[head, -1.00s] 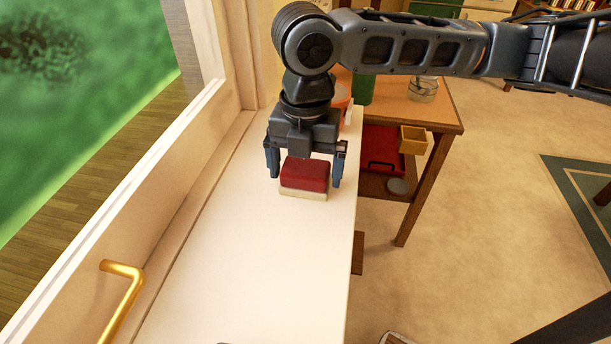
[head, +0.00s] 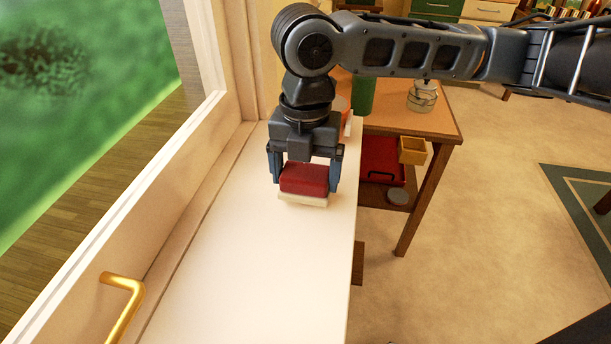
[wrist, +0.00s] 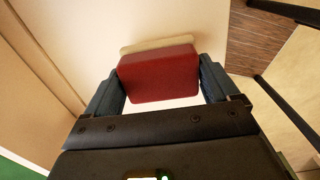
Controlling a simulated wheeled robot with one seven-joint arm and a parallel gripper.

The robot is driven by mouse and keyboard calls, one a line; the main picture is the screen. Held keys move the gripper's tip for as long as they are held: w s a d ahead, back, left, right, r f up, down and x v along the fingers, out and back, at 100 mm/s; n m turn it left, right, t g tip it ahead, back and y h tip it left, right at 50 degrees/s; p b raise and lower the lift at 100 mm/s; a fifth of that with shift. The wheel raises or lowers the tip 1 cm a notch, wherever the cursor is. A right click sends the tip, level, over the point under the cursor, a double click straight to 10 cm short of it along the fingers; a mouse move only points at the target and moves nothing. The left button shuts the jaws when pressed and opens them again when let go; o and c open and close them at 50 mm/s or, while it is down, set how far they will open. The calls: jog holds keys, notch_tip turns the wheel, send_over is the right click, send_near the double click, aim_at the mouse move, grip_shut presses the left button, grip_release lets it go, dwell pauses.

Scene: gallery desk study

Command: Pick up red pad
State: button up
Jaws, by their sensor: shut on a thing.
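The red pad (head: 304,178) is a rounded red block with a pale cream layer under it. It is at the far part of the white ledge (head: 240,260). My gripper (head: 305,180) points down with one blue-grey finger on each side of the pad, shut on it. In the wrist view the red pad (wrist: 160,75) lies between the two fingers, its cream edge at the top. Whether the pad touches the ledge or is just above it I cannot tell.
A window frame with a brass handle (head: 124,300) runs along the left. A wooden desk (head: 440,125) behind holds a green cylinder (head: 363,95) and a glass jar (head: 422,97). A red tray (head: 380,160) and yellow box (head: 412,150) sit on its lower shelf. The near ledge is clear.

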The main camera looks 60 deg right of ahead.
notch_tip(320, 180, up, 3)
jog(key=shift+f+p, duration=0.1)
jog(key=shift+p, duration=0.2)
jog(key=s+d+r, duration=0.6)
jog(key=s+d, duration=0.2)
jog(key=shift+s+r+p, duration=0.2)
jog(key=shift+r+p, duration=0.15)
jog(key=shift+p, duration=0.1)
